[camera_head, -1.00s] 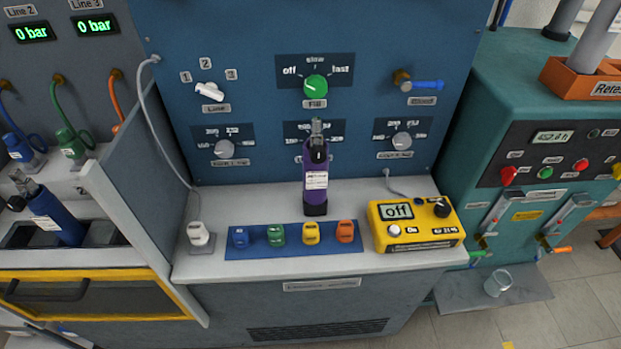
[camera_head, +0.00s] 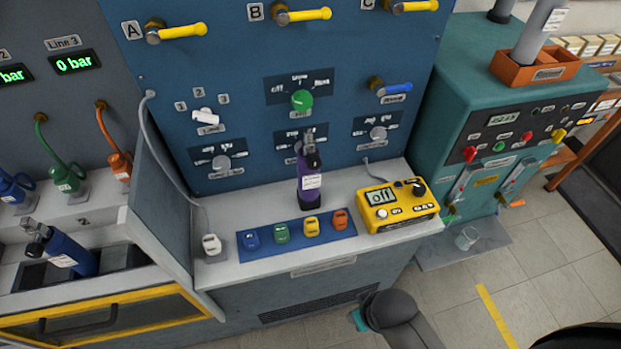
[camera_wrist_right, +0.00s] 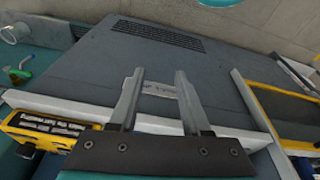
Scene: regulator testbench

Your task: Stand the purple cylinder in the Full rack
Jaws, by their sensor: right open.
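The purple cylinder (camera_head: 310,188) stands upright on the white bench shelf, against the blue panel, with a grey valve on top and a pale label. Nothing holds it. My right gripper (camera_wrist_right: 159,73) shows in the right wrist view, its two grey fingers apart with nothing between them. It is in front of the bench's grey front face, and the cylinder is outside that view. My left gripper is in neither view. I see no rack that I can read as Full. An orange-brown rack (camera_head: 512,70) holding a grey cylinder stands on the teal machine at right.
A yellow meter (camera_head: 399,210) reading off sits right of the cylinder; it also shows in the right wrist view (camera_wrist_right: 48,128). A blue strip (camera_head: 243,258) with several coloured connectors lies in front. A blue cylinder (camera_head: 72,252) leans in a tray at left.

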